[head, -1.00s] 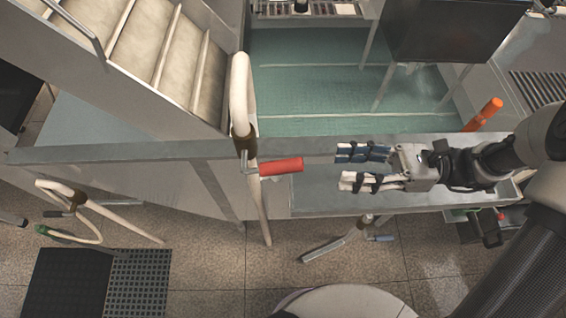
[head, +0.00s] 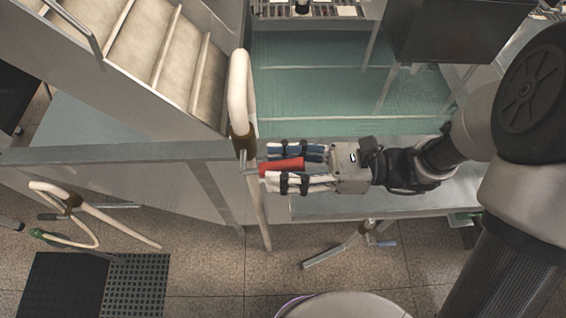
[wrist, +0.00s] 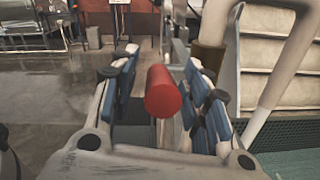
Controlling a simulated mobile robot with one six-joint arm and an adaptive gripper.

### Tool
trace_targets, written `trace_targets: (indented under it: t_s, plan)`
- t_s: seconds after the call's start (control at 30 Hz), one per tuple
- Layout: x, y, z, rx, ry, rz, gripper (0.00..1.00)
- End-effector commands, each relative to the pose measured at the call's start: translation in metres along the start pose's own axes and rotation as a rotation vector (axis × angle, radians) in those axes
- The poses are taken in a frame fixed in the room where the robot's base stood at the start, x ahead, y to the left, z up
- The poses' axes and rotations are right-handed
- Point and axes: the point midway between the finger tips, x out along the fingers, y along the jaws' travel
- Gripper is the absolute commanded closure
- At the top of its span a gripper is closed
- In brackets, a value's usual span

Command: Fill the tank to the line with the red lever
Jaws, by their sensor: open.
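The red lever (head: 284,166) sticks out to the right from the pale upright pipe (head: 239,95) in the head view. My gripper (head: 294,167) comes from the right, with one finger above the lever and the other below it in the picture. In the wrist view the lever's round red end (wrist: 163,92) lies between the two open fingers (wrist: 165,95), with a gap on the left and its right side close to the right finger. I cannot tell whether they touch. I cannot make out the tank's line or any level.
Stairs (head: 165,50) rise at upper left. A hose with a green end (head: 60,237) hangs at left.

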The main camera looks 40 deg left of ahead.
Motion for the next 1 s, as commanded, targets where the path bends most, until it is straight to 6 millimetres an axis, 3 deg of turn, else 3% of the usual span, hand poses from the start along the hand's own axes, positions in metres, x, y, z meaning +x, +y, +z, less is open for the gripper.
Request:
trace_targets:
  t_s: [0.07,0.7,1.0]
  plan:
    - [-0.0002,0.0,0.0001,0.0,0.0,0.0,0.58]
    - [-0.0004,0.0,0.0,0.0,0.0,0.0,1.0]
    - [-0.0004,0.0001,-0.0001,0.0,0.0,0.001,1.0]
